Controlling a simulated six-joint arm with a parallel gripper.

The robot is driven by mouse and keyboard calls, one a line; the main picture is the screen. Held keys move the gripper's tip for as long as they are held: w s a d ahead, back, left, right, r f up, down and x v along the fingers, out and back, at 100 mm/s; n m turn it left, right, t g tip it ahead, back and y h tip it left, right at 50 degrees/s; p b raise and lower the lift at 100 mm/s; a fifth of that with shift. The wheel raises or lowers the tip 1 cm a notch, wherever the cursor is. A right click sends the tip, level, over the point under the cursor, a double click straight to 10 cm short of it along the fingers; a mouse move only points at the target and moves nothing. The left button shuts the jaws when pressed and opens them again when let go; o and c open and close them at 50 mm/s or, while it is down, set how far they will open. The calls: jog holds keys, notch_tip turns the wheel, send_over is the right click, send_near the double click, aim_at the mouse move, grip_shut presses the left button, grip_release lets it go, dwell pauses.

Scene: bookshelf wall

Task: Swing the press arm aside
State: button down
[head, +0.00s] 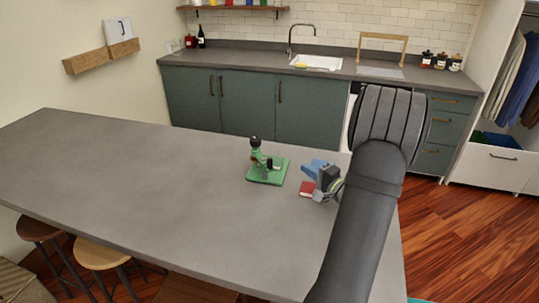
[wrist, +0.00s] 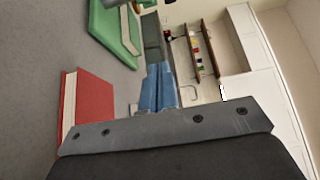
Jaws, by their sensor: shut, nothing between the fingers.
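A small press with a flat green base (head: 268,172) stands on the grey table; a green upright with a black knob (head: 255,141) rises from it. A dark and light piece projects from the upright over the base; I cannot tell clearly which part is the press arm. In the wrist view the green base (wrist: 104,28) is at the top left, with a pale bar on it, and the upper part is cut off. My gripper (head: 307,169) is right of the press, apart from it. Its blue fingers (wrist: 158,70) are shut and empty.
A red book (head: 306,188) lies on the table beside my gripper; it also shows in the wrist view (wrist: 90,103). The grey table (head: 150,160) is clear left of the press. A counter with a sink (head: 316,62) and stools (head: 103,255) stand clear of the tabletop.

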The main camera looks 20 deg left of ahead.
aim_at(262, 156)
jog(key=x, duration=1.3)
jog(key=shift+a, duration=0.1)
jog(key=a, duration=0.1)
jog(key=s+a, duration=0.1)
jog(key=shift+s+a, duration=0.2)
jog(key=shift+a, duration=0.2)
jog(key=shift+s+a, duration=0.35)
jog(key=shift+w+a+r+n+g+y, duration=0.1)
jog(key=shift+w+a+n+g+y, duration=0.05)
jog(key=shift+n+g+y, duration=0.45)
jog(key=n+g, duration=0.1)
jog(key=g, duration=0.2)
jog(key=shift+a+n+y, duration=0.2)
jog(key=shift+n+y, duration=0.2)
jog(key=shift+s+a, duration=0.2)
jog(key=shift+a, duration=0.1)
